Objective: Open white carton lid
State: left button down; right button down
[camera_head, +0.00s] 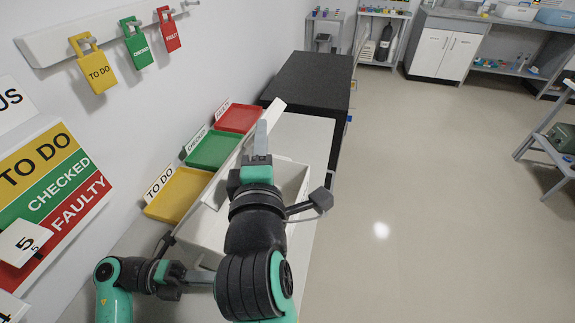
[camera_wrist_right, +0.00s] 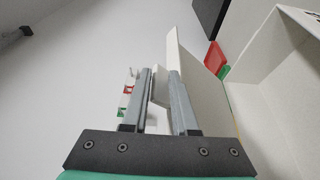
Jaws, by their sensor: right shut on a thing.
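The white carton (camera_head: 292,183) stands on a light surface along the wall, and its pale interior is partly visible. Its white lid (camera_head: 225,172) is raised as a long, tilted panel on the wall side. My right gripper (camera_head: 262,140) is shut on the lid at its far part; the lid also shows beside the fingers in the right wrist view (camera_wrist_right: 200,75). My right arm hides much of the carton. My left gripper (camera_head: 205,278) is low at the carton's near end; its finger gap is too unclear to read.
Yellow (camera_head: 180,194), green (camera_head: 211,150) and red (camera_head: 239,118) trays lie between carton and wall. A black-topped block (camera_head: 311,80) stands beyond the carton. Coloured tags (camera_head: 97,72) hang on the wall.

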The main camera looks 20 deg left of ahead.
jog(key=a+r, duration=0.2)
jog(key=a, duration=0.1)
jog(key=a+r, duration=0.1)
jog(key=a, duration=0.1)
jog(key=shift+w+a+r, duration=0.1)
jog(key=shift+w+a, duration=0.05)
jog(key=c, duration=1.3)
grip_release()
jog(key=shift+f, duration=0.25)
jog(key=shift+c, duration=0.2)
jog(key=o, duration=0.4)
jog(key=shift+w+d+f, duration=0.1)
jog(key=shift+d+f, duration=0.05)
jog(key=shift+d, duration=0.1)
